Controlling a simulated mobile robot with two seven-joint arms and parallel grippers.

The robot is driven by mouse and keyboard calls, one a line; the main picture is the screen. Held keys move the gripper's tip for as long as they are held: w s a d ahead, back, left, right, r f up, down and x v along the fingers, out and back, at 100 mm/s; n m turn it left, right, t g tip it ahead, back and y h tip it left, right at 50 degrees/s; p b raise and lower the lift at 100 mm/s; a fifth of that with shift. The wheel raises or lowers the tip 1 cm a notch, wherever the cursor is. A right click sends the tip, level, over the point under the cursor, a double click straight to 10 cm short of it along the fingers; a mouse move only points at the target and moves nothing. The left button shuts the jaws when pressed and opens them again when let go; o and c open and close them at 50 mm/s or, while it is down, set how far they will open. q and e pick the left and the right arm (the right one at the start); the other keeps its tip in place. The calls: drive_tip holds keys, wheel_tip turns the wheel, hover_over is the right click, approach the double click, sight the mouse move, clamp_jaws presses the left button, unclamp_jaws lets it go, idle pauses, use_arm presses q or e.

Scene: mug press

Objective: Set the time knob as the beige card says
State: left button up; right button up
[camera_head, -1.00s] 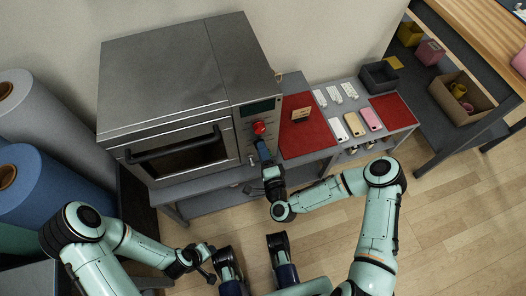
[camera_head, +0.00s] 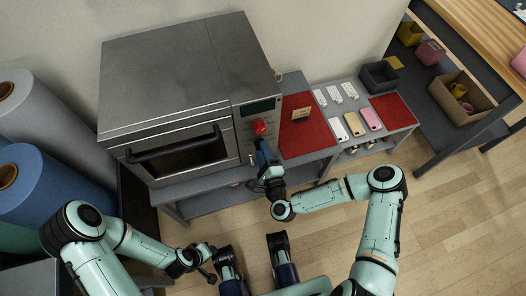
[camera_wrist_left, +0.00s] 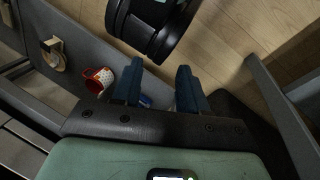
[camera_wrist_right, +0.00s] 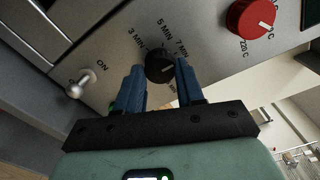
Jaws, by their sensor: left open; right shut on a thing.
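The press's black time knob (camera_wrist_right: 160,66) shows in the right wrist view, with 3 MIN, 5 MIN and 7 MIN printed around it. A light pointer mark shows on its face, but I cannot tell exactly which label it lines up with. My right gripper (camera_head: 262,148) is shut on this knob, one blue finger on each side; its fingers also show in the right wrist view (camera_wrist_right: 160,75). The beige card (camera_head: 301,114) stands on a red mat; its writing is too small to read. My left gripper (camera_head: 209,272) is open and empty, away from the press.
A red temperature knob (camera_wrist_right: 250,18) and a metal ON switch (camera_wrist_right: 82,82) flank the time knob. The press (camera_head: 185,80) has its door closed. Right of it are red mats (camera_head: 312,137), phones (camera_head: 371,119) and a dark bin (camera_head: 380,75). A red mug (camera_wrist_left: 98,80) lies on a lower shelf.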

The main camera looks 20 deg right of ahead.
drive_tip(key=shift+a, duration=0.1)
drive_tip(key=o, duration=1)
drive_tip(key=shift+o, duration=0.2)
use_arm(q)
drive_tip(key=shift+s+d+r+g+p, duration=0.15)
drive_tip(key=shift+s+d+r+p, duration=0.15)
drive_tip(key=shift+s+r, duration=0.2)
drive_tip(key=shift+s+d+r+g+p, duration=0.2)
drive_tip(key=shift+s+r+p, duration=0.2)
drive_tip(key=shift+s, duration=0.2)
use_arm(e)
drive_tip(key=s, duration=1.3)
drive_tip(key=shift+s+d, duration=0.2)
drive_tip(key=shift+d, duration=0.05)
